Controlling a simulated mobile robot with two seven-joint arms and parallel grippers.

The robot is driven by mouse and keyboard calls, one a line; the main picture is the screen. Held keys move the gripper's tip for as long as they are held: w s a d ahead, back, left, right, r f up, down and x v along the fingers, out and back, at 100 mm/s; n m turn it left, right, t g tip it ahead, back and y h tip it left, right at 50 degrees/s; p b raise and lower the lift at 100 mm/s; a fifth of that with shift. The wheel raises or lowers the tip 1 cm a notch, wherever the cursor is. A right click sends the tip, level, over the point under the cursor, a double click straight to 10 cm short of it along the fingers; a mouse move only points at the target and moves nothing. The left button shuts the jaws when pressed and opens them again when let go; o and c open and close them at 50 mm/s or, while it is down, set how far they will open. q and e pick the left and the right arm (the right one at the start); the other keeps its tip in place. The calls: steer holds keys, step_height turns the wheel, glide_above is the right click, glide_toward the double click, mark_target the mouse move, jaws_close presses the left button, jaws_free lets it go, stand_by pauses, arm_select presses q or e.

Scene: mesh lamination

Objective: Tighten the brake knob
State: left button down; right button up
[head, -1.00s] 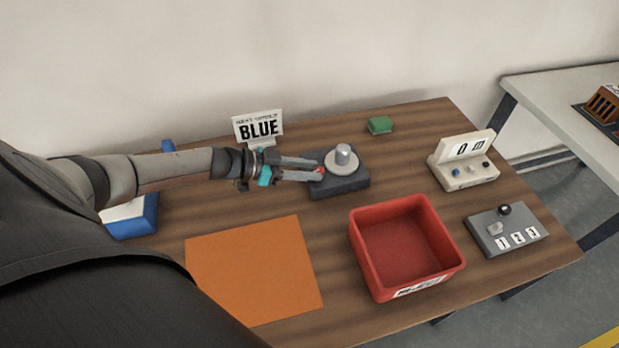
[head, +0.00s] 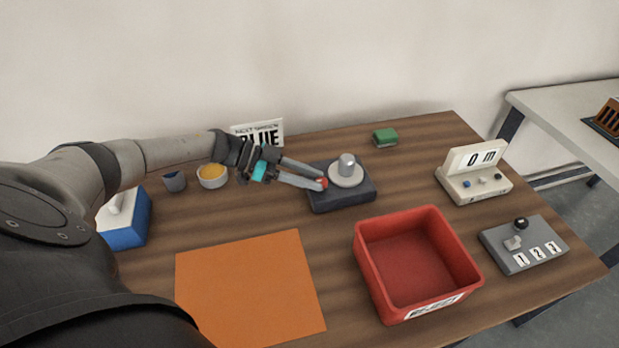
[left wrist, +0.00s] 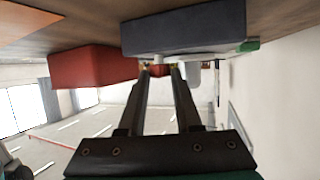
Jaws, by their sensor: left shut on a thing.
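The brake knob is a small red knob (head: 321,184) on the left side of a dark base (head: 345,198). The base carries a round grey plate with an upright grey cylinder (head: 347,166). My left gripper (head: 318,180) reaches in from the left and is shut on the red knob, its fingers on either side of it. In the left wrist view the fingers (left wrist: 160,72) meet at the knob beside the dark base (left wrist: 185,32); the knob is mostly hidden there. My right gripper is not in view.
A red bin (head: 415,262) stands in front of the base, right of an orange mat (head: 250,285). A white counter box (head: 473,176), a grey switch box (head: 524,244) and a green block (head: 385,137) are to the right.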

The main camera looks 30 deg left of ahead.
arm_select(q)
steer(key=c, duration=0.6)
jaws_free()
steer(key=shift+d, duration=0.1)
steer(key=v, duration=1.5)
steer(key=shift+a, duration=0.2)
